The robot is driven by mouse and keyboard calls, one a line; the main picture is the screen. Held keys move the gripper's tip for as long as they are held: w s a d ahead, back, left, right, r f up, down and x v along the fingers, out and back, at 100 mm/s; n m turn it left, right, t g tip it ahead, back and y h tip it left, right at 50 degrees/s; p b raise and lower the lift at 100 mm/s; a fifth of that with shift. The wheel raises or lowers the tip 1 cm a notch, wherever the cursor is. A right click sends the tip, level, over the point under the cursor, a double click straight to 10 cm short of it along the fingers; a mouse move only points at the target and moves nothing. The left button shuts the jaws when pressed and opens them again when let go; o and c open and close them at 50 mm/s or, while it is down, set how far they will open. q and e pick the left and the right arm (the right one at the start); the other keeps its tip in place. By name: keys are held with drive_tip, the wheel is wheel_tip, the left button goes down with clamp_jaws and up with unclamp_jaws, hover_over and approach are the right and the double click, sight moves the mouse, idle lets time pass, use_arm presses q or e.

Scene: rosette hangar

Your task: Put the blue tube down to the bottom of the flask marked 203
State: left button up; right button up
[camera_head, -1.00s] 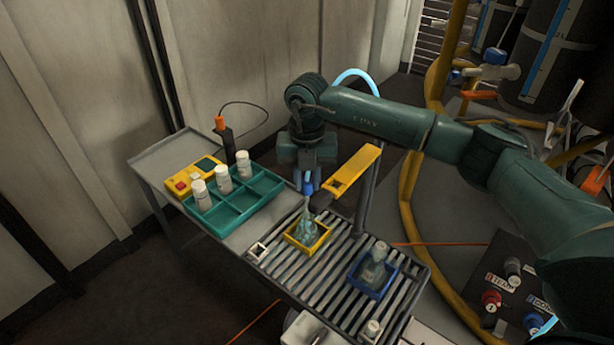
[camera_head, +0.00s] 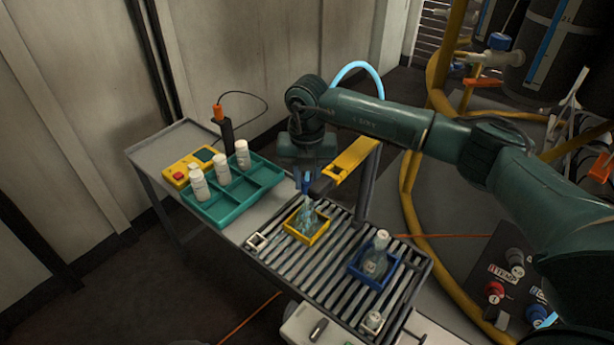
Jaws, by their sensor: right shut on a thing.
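My right gripper (camera_head: 305,186) is shut on the blue tube, above the yellow square holder. The light blue tube (camera_head: 357,67) arcs up behind my right arm, and its lower end is largely hidden by the gripper. A clear flask (camera_head: 307,221) stands in the yellow holder (camera_head: 297,236) directly under the fingers; its neck is hard to make out there. A second clear flask (camera_head: 376,261) stands in the blue holder (camera_head: 361,275) to the right. The flask markings are too small to read. I cannot tell how deep the tube end is. My left gripper is not in view.
A yellow bracket (camera_head: 350,160) stands close to the right of the gripper. A teal tray (camera_head: 216,214) with several white bottles and a yellow box (camera_head: 180,171) are on the left of the cart. A slatted rack (camera_head: 330,283) lies under the flasks.

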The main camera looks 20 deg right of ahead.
drive_tip(key=shift+f, duration=0.35)
idle(0.3)
drive_tip(key=o, duration=1.5)
drive_tip(key=shift+r, duration=0.15)
drive_tip(key=shift+r+p, duration=2.05)
drive_tip(key=shift+r, duration=0.9)
